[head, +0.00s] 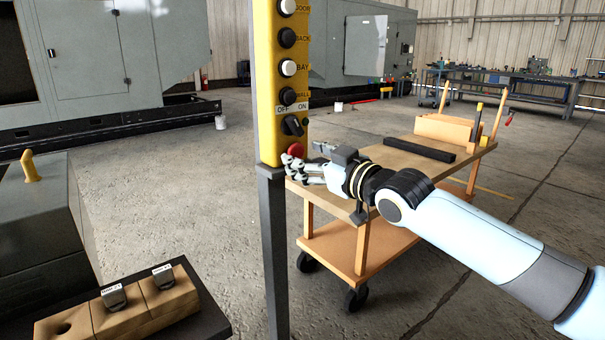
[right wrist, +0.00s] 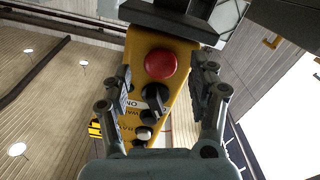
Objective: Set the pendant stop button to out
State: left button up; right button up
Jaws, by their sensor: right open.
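The yellow pendant (head: 282,90) hangs upright in the head view, with white and black buttons and a black OFF/ON knob (head: 292,125). The red stop button (head: 295,149) is at its lower end, just above my right gripper (head: 291,166). In the right wrist view the red stop button (right wrist: 160,64) shows clearly between and beyond the open fingers of my right gripper (right wrist: 162,85), with the black knob (right wrist: 155,97) below it. The fingers hold nothing. I cannot tell whether the button is pressed in or out. My left gripper is not in view.
A wooden cart (head: 400,163) with a black bar stands behind my right arm. A grey post (head: 273,250) runs down below the pendant. At lower left, a wooden block (head: 135,308) holds dark labelled pieces. Grey machines stand behind; open floor lies left of the post.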

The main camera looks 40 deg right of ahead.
jog(key=shift+w+a+b, duration=0.1)
jog(key=shift+w+b, duration=0.2)
jog(key=shift+w, duration=0.55)
grip_shut()
